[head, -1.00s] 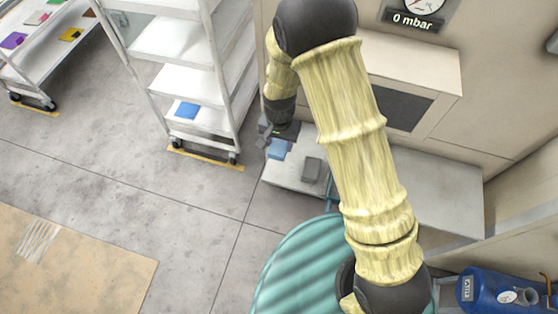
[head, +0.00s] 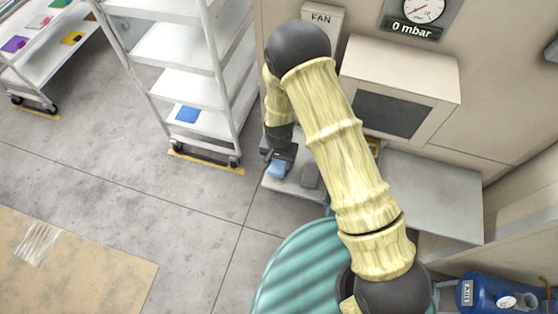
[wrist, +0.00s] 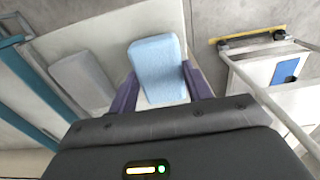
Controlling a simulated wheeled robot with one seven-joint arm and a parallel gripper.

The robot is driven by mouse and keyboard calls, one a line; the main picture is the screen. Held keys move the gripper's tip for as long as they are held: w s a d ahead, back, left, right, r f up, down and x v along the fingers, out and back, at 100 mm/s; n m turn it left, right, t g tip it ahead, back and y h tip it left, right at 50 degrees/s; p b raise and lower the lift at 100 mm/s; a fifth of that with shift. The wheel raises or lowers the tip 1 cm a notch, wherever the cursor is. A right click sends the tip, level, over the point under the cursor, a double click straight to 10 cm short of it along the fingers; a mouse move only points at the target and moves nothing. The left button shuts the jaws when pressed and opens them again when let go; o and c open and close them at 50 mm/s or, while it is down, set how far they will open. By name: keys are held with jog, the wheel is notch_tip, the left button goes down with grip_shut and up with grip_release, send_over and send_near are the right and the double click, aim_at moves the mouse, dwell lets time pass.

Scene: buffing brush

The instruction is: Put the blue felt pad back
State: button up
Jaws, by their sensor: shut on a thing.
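A light blue felt pad (wrist: 157,68) is a rounded block between the two dark purple fingers of my gripper (wrist: 158,80) in the wrist view. The gripper is shut on it. In the head view my gripper (head: 281,158) is over the left part of a pale bench top, with the pad (head: 277,171) showing below it. I cannot tell the exact height of the pad over the bench. A flat blue square (head: 187,114) lies on the lowest shelf of the white shelf cart (head: 200,124); it also shows in the wrist view (wrist: 285,70).
A grey block (head: 310,177) lies on the bench top (head: 278,189), right of the pad. A second white cart (head: 38,72) at far left holds several coloured pieces. A ribbed teal drum (head: 300,265) stands in front of the bench. The floor between bench and carts is clear.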

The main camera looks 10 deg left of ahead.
aim_at(279, 163)
jog(key=shift+w+f, duration=0.1)
jog(key=shift+f, duration=0.2)
jog(key=shift+d, duration=0.15)
jog(key=shift+f, duration=0.15)
jog(key=o, duration=1)
jog(key=shift+s, duration=0.25)
jog(key=shift+o, duration=0.2)
notch_tip(279, 163, up, 12)
jog(key=b, duration=0.1)
jog(key=shift+r, duration=0.2)
jog(key=shift+w, duration=0.1)
